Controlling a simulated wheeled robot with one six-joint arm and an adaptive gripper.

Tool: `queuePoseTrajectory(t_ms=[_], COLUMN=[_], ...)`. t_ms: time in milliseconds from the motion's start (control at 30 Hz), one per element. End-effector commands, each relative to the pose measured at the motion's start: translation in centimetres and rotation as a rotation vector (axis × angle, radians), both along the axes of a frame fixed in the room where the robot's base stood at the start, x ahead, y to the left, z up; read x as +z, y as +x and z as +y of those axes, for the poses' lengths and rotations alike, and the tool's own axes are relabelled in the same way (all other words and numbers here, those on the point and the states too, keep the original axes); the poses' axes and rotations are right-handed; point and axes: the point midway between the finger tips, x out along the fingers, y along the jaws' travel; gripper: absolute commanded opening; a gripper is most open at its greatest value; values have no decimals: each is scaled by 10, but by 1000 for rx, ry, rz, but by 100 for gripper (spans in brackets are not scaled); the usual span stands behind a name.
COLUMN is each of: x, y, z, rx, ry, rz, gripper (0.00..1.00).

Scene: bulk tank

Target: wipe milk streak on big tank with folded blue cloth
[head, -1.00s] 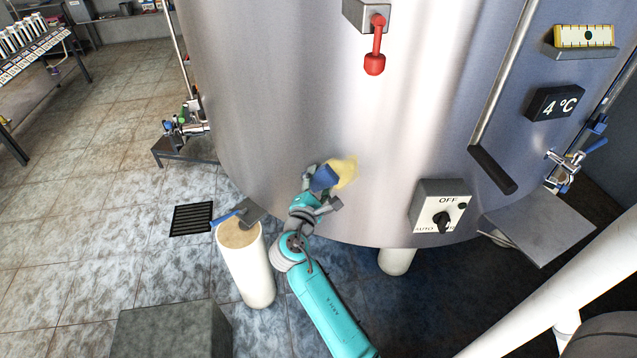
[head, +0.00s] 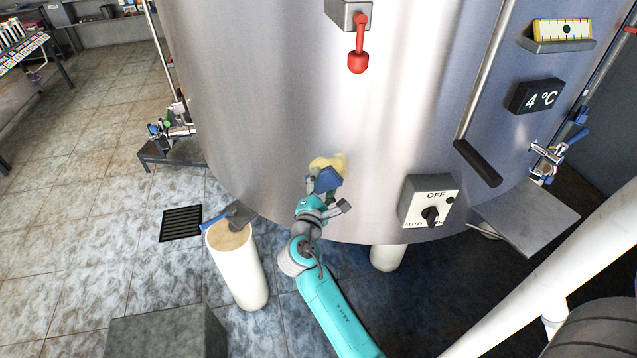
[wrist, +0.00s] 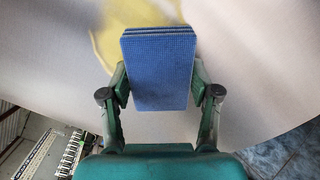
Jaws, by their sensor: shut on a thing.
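The big tank (head: 260,110) is a brushed steel cylinder that fills the middle of the head view. A pale yellow milk streak (head: 338,160) shows low on its front wall. It also shows in the wrist view (wrist: 108,45), behind the cloth. My gripper (head: 325,190) is shut on the folded blue cloth (head: 326,180), which also shows in the wrist view (wrist: 158,75) between the two fingers. The cloth is at the lower part of the streak and covers some of it. I cannot tell whether the cloth touches the wall.
A switch box (head: 429,202) sits on the tank right of my gripper. A red-handled lever (head: 358,55) hangs above. A white post (head: 238,265) with a blue-handled tool (head: 230,215) on top stands to the left. A grey block (head: 165,335) is at lower left.

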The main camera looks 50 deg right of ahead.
Motion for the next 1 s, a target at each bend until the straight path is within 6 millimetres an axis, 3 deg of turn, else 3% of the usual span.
queuePoseTrajectory(t_ms=[1000], x=[0], y=[-56], z=[-31], rx=[-5], ry=[-1], rz=[1], gripper=[34])
